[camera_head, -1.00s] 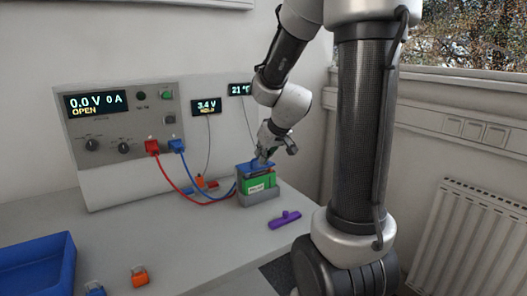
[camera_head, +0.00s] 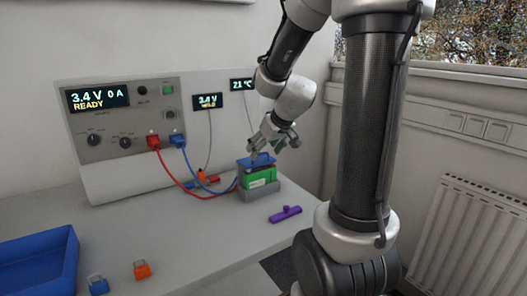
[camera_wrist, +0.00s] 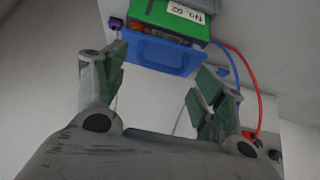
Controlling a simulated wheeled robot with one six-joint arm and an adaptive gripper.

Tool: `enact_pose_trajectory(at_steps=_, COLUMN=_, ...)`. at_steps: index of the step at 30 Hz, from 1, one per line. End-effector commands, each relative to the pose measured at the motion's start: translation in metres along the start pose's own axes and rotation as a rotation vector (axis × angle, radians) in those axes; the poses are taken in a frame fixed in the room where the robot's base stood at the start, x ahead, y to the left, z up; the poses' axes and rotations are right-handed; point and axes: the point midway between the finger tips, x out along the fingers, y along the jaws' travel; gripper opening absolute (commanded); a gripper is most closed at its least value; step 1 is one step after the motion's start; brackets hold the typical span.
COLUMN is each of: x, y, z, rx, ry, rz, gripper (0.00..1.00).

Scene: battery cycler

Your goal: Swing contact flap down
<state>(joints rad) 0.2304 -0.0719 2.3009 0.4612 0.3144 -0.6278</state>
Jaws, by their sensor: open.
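My gripper (camera_head: 266,148) is just above the flap. In the wrist view my gripper (camera_wrist: 165,85) has its two fingers wide apart with nothing between them, the flap lying beyond the tips. Whether a finger touches the flap I cannot tell.
The cycler panel (camera_head: 140,117) reads 3.4 V, 0 A, READY. Red lead (camera_head: 178,176) and blue lead (camera_head: 196,174) run to the holder. A purple tool (camera_head: 285,214), blue tray (camera_head: 40,262), orange clip (camera_head: 142,269) and blue clip (camera_head: 97,284) lie on the bench.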

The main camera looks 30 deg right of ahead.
Motion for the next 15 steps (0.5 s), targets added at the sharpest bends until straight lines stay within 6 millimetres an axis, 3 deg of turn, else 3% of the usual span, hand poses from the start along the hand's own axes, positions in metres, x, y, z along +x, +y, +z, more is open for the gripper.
enact_pose_trajectory(at_steps=9, x=-0.071, y=0.000, z=-0.001, rx=0.000, ry=0.005, rz=0.002, gripper=0.70)
enact_pose_trajectory(at_steps=15, x=-0.099, y=0.000, z=0.000, rx=0.000, ry=0.001, rz=0.001, gripper=0.70)
